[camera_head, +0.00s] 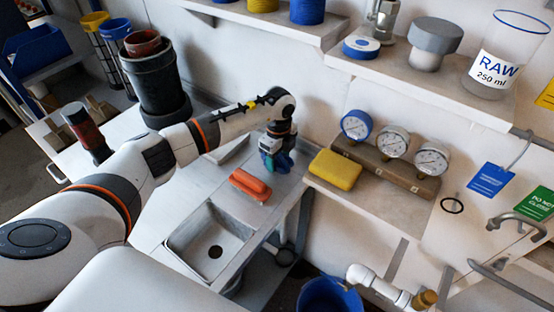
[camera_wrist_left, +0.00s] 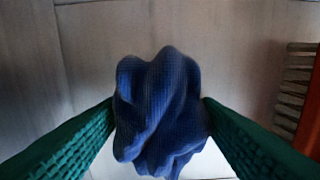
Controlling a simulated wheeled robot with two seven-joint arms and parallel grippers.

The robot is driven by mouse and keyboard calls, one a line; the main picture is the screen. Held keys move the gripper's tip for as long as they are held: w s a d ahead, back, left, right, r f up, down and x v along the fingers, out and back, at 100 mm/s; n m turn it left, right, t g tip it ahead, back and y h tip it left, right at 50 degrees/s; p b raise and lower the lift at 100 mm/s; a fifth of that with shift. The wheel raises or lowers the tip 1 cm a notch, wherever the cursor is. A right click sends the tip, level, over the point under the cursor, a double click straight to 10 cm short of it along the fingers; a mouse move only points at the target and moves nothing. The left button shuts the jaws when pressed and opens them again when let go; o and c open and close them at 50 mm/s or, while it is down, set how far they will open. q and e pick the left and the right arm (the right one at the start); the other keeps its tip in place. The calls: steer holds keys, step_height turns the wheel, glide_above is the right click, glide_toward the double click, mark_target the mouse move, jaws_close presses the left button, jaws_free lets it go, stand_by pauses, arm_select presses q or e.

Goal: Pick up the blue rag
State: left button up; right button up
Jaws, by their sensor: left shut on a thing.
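The blue rag (camera_wrist_left: 160,112) is a crumpled, textured cloth in the middle of the left wrist view. My left gripper (camera_wrist_left: 158,118) is shut on it, with one green ridged finger pressing each side. In the head view my left gripper (camera_head: 276,160) is over the far end of the metal counter, beside the wall. Only a bit of the rag (camera_head: 284,163) shows there, mostly hidden by the fingers. I cannot tell whether the rag touches the counter. My right gripper is not in view.
An orange brush (camera_head: 250,185) lies on the counter (camera_head: 215,188) close to the gripper, above a sink (camera_head: 212,244). A yellow sponge (camera_head: 335,169) and a gauge block (camera_head: 385,166) sit on a shelf to the right. A black cylinder (camera_head: 157,85) stands at the left.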

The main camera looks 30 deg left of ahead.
mark_target(279, 156)
arm_select(q)
step_height(279, 156, up, 10)
steer(key=shift+r+b, duration=0.1)
steer(key=shift+b, duration=0.35)
steer(key=o, duration=0.4)
steer(key=c, duration=0.3)
